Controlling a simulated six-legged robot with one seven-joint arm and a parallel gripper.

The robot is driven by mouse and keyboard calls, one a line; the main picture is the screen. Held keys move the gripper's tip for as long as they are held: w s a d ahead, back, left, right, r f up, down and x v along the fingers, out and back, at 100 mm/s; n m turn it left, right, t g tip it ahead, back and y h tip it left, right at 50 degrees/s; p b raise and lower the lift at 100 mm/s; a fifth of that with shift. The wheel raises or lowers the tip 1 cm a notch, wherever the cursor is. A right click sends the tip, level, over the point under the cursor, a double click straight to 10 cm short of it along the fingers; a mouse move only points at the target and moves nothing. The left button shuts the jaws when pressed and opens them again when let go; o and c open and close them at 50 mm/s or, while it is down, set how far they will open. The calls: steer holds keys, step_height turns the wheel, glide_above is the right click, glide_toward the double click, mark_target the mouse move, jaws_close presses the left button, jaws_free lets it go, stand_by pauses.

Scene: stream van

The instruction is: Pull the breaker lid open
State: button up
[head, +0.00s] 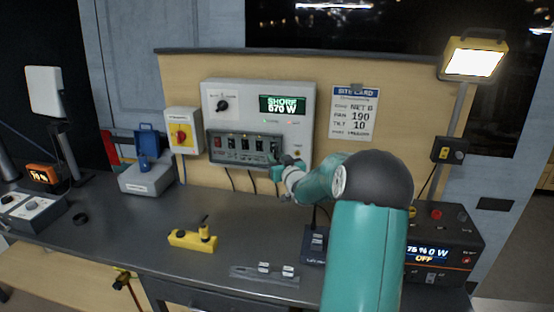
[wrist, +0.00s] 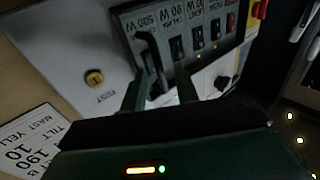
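The breaker lid (head: 262,158) is a dark grey framed cover at the bottom of the white wall panel. Several black switches and a red one show within its frame. In the wrist view the lid area (wrist: 212,12) appears upside down with its labels. A dark curved handle (wrist: 151,60) stands at its end nearest the yellow knob. My gripper (head: 283,168) is at the right end of the lid in the head view. In the wrist view its two fingers (wrist: 161,95) are apart, with the handle's lower end between them. I cannot tell whether they touch it.
The panel (head: 300,100) carries a black knob and a green display. A site card (head: 354,113) hangs to its right, a red-yellow switch box (head: 183,131) to its left. A yellow tool (head: 192,239) and a grey rail (head: 264,274) lie on the dark bench (head: 130,235).

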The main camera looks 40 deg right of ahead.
steer(key=shift+w, duration=0.3)
jaws_close()
